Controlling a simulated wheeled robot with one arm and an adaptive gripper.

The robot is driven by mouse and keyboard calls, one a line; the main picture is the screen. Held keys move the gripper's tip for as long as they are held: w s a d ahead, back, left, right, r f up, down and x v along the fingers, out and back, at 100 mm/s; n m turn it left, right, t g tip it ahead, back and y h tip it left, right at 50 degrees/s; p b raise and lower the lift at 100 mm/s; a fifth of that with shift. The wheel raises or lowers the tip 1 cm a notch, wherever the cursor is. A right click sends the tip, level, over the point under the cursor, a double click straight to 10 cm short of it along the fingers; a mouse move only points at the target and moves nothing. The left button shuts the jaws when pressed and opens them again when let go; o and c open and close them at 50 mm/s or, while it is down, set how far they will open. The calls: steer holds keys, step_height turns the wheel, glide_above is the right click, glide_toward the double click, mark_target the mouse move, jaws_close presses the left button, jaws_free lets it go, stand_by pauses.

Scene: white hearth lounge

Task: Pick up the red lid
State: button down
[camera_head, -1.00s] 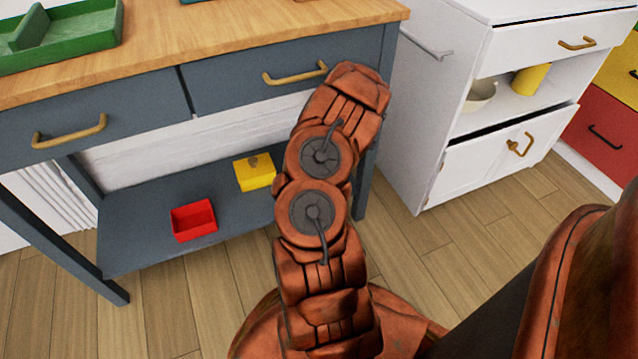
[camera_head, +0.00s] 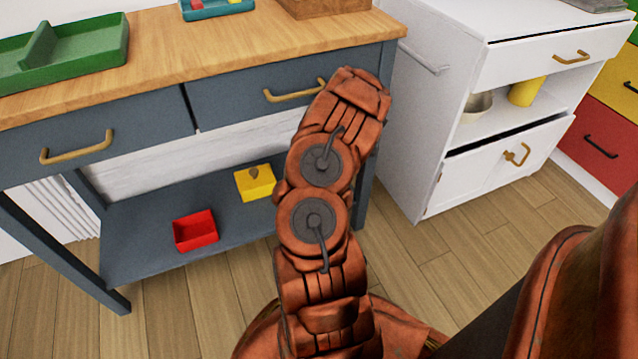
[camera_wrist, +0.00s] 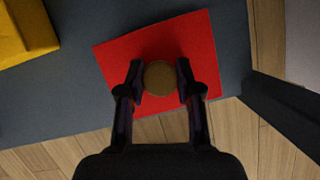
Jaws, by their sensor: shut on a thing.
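The red lid (camera_wrist: 195,40) is a flat red square with a round brownish knob (camera_wrist: 160,78), seen from above in the wrist view. My gripper (camera_wrist: 161,82) has its two dark fingers closed on either side of the knob. The lid is over the dark grey lower shelf; I cannot tell whether it touches it. In the head view my arm hides the gripper and the lid. A red open box (camera_head: 195,240) sits on the lower shelf.
A yellow box (camera_head: 255,184) with a knob on top stands on the lower shelf (camera_head: 145,245), near the lid. The drawer table's wooden top (camera_head: 160,65) is above. A white cabinet (camera_head: 410,130) stands to the right. Wooden floor is in front.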

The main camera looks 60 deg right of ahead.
steer(key=shift+s+a+r, duration=0.3)
steer(key=shift+s+a, duration=0.15)
steer(key=shift+s+a+r+b, duration=0.2)
steer(key=shift+s+a+b, duration=0.15)
steer(key=shift+a, duration=0.35)
steer(key=shift+s+a, duration=0.65)
steer(key=shift+s, duration=0.05)
steer(key=shift+s+a+r, duration=0.1)
steer(key=shift+s+a, duration=0.05)
steer(key=shift+a, duration=0.15)
steer(key=s+a+r+p, duration=0.1)
steer(key=s+a+p, duration=0.4)
steer(key=s+a, duration=0.2)
steer(key=shift+a+p, duration=0.4)
steer(key=shift+a, duration=0.1)
